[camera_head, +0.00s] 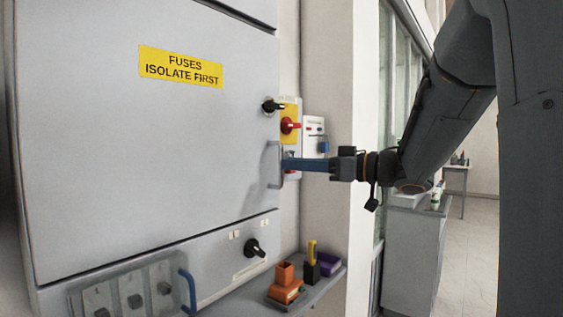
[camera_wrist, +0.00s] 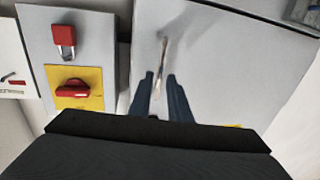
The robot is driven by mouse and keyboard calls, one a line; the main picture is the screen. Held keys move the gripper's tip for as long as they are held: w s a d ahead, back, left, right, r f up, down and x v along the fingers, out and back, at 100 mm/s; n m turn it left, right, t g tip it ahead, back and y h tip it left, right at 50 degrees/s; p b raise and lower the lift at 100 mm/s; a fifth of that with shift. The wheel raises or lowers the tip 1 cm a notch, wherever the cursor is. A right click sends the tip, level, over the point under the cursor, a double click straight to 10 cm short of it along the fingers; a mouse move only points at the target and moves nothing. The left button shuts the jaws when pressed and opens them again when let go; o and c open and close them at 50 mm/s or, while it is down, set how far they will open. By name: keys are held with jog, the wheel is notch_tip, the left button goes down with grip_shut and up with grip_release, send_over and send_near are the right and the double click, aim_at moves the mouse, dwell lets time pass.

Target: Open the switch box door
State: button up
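The switch box door (camera_head: 130,150) is a large grey panel with a yellow "FUSES ISOLATE FIRST" label. It looks shut. Its metal bar handle (camera_head: 272,165) is at the door's right edge. My gripper (camera_head: 286,163) has blue fingers and reaches in from the right at handle height. In the wrist view the door (camera_wrist: 225,75) fills the right side and the handle (camera_wrist: 163,50) stands out from it. My gripper (camera_wrist: 160,76) is open there, with one finger on each side of the handle's line and gaps visible. I cannot tell whether the fingertips touch the handle.
A black knob (camera_head: 271,106) is above the handle. A red rotary switch (camera_head: 289,125) on yellow is right of the door; a red padlock (camera_wrist: 64,37) shows near it. A shelf (camera_head: 325,288) below holds an orange block (camera_head: 285,285) and other small things. A blue handle (camera_head: 188,292) is lower left.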

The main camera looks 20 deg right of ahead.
aim_at(281, 182)
jog(key=shift+p+x, duration=0.3)
jog(key=shift+x, duration=1.8)
jog(key=shift+c, duration=0.4)
grip_shut()
